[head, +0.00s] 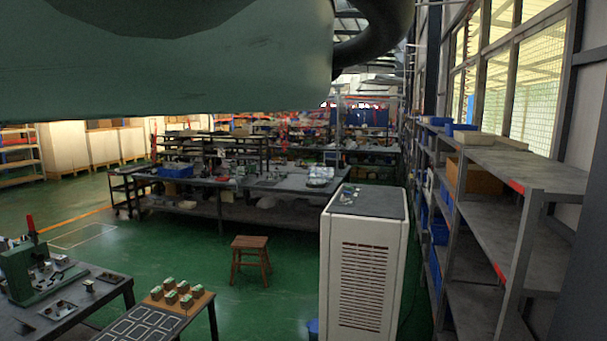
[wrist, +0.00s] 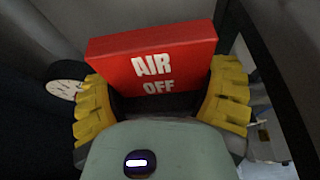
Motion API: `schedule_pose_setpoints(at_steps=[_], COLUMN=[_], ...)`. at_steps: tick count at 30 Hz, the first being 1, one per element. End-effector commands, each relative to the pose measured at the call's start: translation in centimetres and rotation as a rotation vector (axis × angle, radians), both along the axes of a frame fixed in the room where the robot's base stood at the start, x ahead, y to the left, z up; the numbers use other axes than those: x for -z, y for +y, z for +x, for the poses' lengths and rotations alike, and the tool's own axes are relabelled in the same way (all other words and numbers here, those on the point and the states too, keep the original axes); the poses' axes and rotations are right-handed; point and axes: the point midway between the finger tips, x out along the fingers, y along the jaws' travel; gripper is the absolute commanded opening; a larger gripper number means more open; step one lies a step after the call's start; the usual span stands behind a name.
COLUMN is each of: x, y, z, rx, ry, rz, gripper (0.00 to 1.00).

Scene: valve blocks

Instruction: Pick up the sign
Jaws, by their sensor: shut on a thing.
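The sign is a red block with white "AIR OFF" lettering (wrist: 185,50) in the wrist view. My gripper (wrist: 163,100) has yellow ridged fingers, one at the left and one at the right of the sign, and it is shut on the sign. The sign's lower part is in shadow between the fingers. The sign and the gripper do not show in the head view.
In the head view, a white cabinet (head: 365,265) stands at the front, with grey shelving (head: 515,170) along the right. A wooden stool (head: 250,258) is on the open green floor (head: 195,255). Workbenches stand at lower left and behind. A round white dial (wrist: 65,86) shows in the wrist view.

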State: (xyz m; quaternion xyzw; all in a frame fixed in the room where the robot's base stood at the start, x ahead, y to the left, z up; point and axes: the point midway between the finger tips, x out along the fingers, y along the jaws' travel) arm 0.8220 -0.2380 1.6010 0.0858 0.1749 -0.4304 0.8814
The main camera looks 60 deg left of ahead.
Motion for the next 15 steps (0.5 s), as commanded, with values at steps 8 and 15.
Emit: schedule_pose_setpoints(at_steps=[8, 15], x=[0.01, -0.32], y=[0.01, 0.32], z=[-0.02, -0.13], rx=[0.000, -0.002], ry=[-0.001, -0.005], rz=[0.000, -0.001], gripper=[0.39, 0.39])
